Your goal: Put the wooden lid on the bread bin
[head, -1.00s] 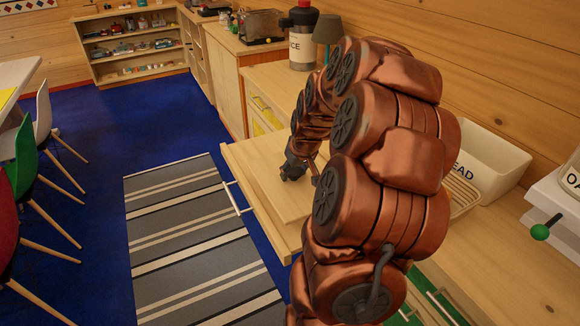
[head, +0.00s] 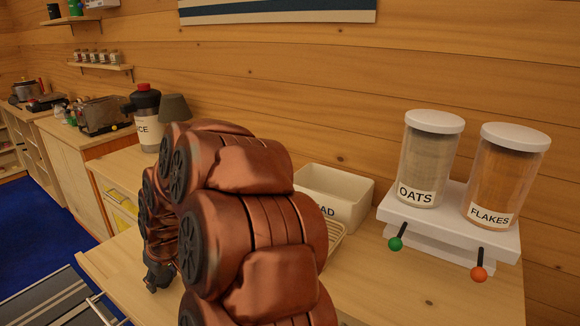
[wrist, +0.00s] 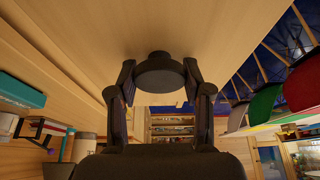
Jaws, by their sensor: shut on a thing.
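The bread bin (head: 352,207) is an open cream box on the counter by the log wall, its label partly hidden by my arm. My gripper (head: 158,277) is left of the bin in the head view, low over pale wood, with my arm arching between them. In the wrist view my gripper (wrist: 158,85) is shut on a round dark knob (wrist: 159,68). The knob sits against a pale wooden surface, which I take as the wooden lid (wrist: 160,25). The lid's outline in the head view cannot be told from the counter wood.
A white dispenser stand (head: 450,225) with oats (head: 430,155) and flakes (head: 505,175) jars stands right of the bin. A slatted wooden rack (head: 334,238) lies in front of the bin. A labelled bottle (head: 147,115), lamp (head: 174,108) and toaster (head: 105,115) stand further left. The front-right counter is clear.

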